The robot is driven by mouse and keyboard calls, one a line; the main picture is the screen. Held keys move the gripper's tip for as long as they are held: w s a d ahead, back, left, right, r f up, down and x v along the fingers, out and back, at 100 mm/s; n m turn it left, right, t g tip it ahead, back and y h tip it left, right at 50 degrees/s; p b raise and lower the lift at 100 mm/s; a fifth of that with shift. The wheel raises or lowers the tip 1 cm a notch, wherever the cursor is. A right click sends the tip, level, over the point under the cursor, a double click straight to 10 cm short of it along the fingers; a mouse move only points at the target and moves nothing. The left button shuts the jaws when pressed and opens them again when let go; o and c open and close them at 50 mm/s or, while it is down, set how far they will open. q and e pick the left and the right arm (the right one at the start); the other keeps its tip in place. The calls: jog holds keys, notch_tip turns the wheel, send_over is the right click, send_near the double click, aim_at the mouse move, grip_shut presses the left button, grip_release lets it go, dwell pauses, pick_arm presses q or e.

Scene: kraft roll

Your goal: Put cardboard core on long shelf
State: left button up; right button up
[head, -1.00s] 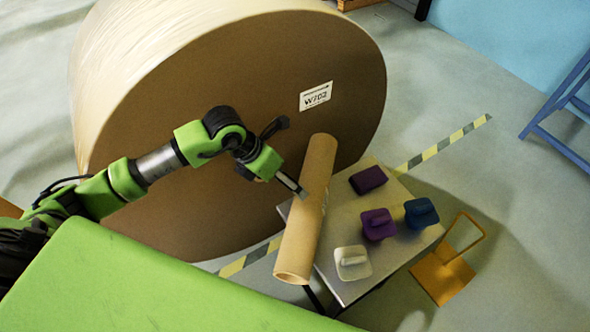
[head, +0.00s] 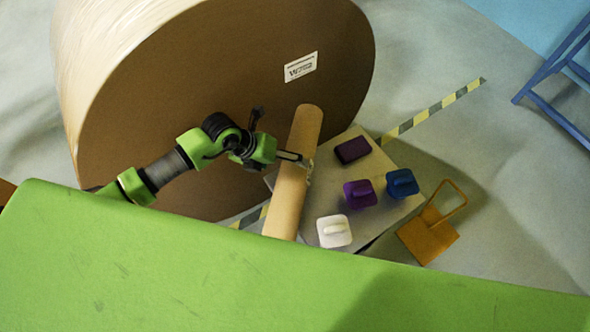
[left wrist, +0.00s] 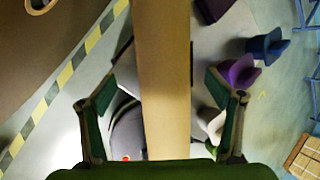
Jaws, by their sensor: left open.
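The cardboard core (head: 292,175) is a long tan tube lying along the left part of a small grey table (head: 324,195), one end past the table's edge. It also runs top to bottom through the left wrist view (left wrist: 164,85). My left gripper (head: 300,157) is open at the core's upper half. In the left wrist view its two fingers (left wrist: 163,95) stand apart on either side of the core, with gaps to it. The core's near end is hidden behind my green body. I see no shelf that I can identify as the long shelf. My right gripper is out of view.
A huge brown paper roll (head: 225,110) stands close behind and left of the core. Purple, blue (head: 402,183) and white (head: 334,231) objects sit on the table. An orange object with a handle (head: 428,235) is on the floor at right, and a blue frame (head: 555,70) stands further off.

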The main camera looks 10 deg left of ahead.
aim_at(293, 164)
pick_arm(q)
jog(key=shift+d+f, duration=0.2)
jog(key=shift+f, duration=0.05)
jog(key=p+x, duration=0.1)
jog(key=x, duration=0.2)
jog(key=shift+d+f, duration=0.15)
jog(key=shift+d, duration=0.15)
jog(key=shift+w+d+f, duration=0.1)
jog(key=shift+d+f, duration=0.1)
jog(key=shift+f, duration=0.3)
jog(key=shift+w+r, duration=0.1)
jog(key=c, duration=2)
jog(key=shift+c, duration=0.2)
jog(key=shift+r, duration=0.45)
notch_tip(293, 164, up, 2)
jog(key=shift+r, duration=0.1)
jog(key=s+r, duration=0.4)
jog(key=r, duration=0.1)
jog(key=shift+s+a+r+b, duration=0.15)
jog(key=shift+s+a+b, duration=0.15)
jog(key=shift+a+b, duration=0.05)
jog(key=s+r+b, duration=0.1)
jog(key=s+r, duration=0.1)
jog(key=s, duration=0.2)
jog(key=s+a+r+b, duration=0.1)
jog(key=s+r, duration=0.1)
jog(key=s, duration=0.3)
jog(key=shift+s+r, duration=0.2)
jog(key=shift+r, duration=0.1)
